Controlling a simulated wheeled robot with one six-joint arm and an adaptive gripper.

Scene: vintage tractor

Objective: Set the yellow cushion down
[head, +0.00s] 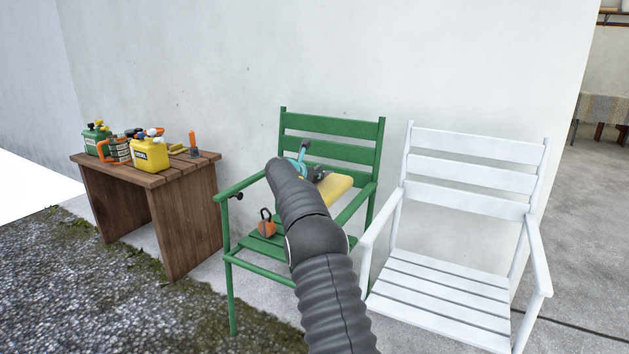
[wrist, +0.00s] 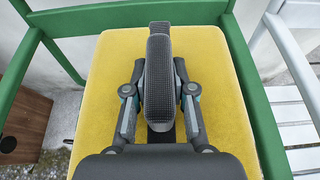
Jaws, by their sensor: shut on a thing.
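The yellow cushion (head: 337,188) is at the green chair (head: 333,127), between its armrests and in front of its backrest. My gripper (wrist: 159,50) is shut on the cushion, which fills the middle of the wrist view (wrist: 105,80). In the head view my arm hides much of the cushion and part of the seat. The cushion looks raised, at about armrest height; its underside is hidden. In the wrist view, green chair rails run along its far edge and right side.
A small orange object (head: 267,224) with a dark handle sits on the green seat's left part. A white chair (head: 450,270) stands close on the right, its seat empty. A wooden table (head: 180,215) at left holds a yellow can (head: 150,155) and several other items. A wall is behind.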

